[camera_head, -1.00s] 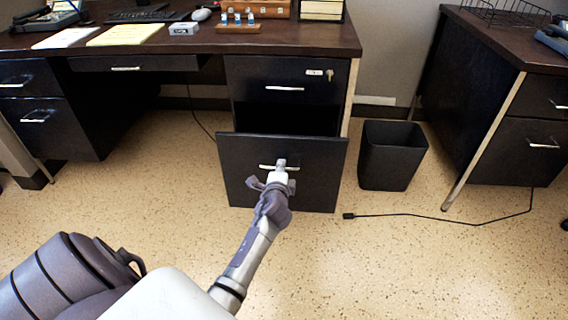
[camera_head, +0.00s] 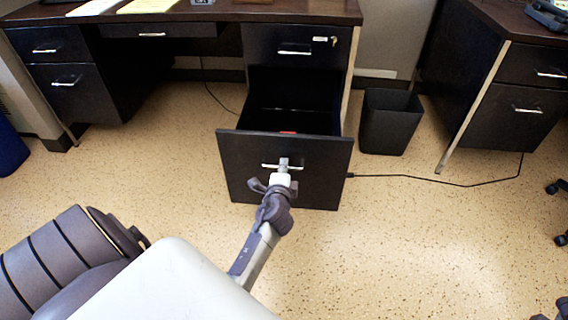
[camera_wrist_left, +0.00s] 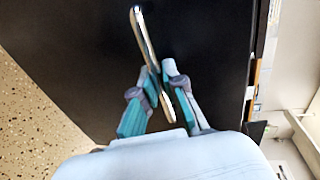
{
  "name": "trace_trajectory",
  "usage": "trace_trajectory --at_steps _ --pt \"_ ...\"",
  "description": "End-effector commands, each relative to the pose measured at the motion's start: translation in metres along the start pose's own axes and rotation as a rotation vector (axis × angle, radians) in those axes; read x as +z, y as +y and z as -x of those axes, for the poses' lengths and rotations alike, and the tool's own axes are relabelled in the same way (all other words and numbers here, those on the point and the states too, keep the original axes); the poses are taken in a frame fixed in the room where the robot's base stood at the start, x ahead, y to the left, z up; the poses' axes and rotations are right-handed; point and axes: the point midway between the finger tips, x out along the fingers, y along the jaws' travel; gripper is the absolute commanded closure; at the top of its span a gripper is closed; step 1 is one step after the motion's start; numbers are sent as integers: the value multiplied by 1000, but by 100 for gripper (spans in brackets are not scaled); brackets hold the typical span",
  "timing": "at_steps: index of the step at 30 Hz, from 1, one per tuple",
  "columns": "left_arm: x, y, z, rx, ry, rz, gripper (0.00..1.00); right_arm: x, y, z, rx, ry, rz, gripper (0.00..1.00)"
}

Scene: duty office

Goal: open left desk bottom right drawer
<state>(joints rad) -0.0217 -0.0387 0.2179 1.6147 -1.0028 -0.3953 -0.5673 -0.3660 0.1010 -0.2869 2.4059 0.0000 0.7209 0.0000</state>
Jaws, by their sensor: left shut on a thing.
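The bottom right drawer (camera_head: 245,172) of the left desk (camera_head: 205,12) is pulled well out, with its dark inside showing behind the black front. Something small and red (camera_head: 288,132) shows just behind the top edge of the front. My left gripper (camera_head: 283,165) is at the silver handle (camera_head: 268,166) in the middle of the drawer front. In the left wrist view the fingers (camera_wrist_left: 166,85) are shut on the handle (camera_wrist_left: 143,32), which passes between them. My right gripper is not in view.
A black waste bin (camera_head: 390,122) stands right of the drawer, with a cable (camera_head: 440,181) on the floor. The upper drawer (camera_head: 292,48) is closed with a key in its lock. A second desk (camera_head: 500,95) stands at the right. The speckled floor in front is clear.

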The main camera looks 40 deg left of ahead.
Motion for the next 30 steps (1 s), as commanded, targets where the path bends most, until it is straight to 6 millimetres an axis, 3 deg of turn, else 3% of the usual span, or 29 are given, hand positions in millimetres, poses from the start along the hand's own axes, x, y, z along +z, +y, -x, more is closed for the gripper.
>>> trace_trajectory --at_steps 9,10,14,23,30 --pt "0 0 0 1 -1 0 100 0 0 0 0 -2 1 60" --pt "0 0 0 1 -1 0 85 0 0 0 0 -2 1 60" --pt "0 0 0 1 -1 0 64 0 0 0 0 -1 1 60" --pt "0 0 2 0 0 0 64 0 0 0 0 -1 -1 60" --pt "0 2 34 3 0 1 64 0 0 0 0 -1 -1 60"
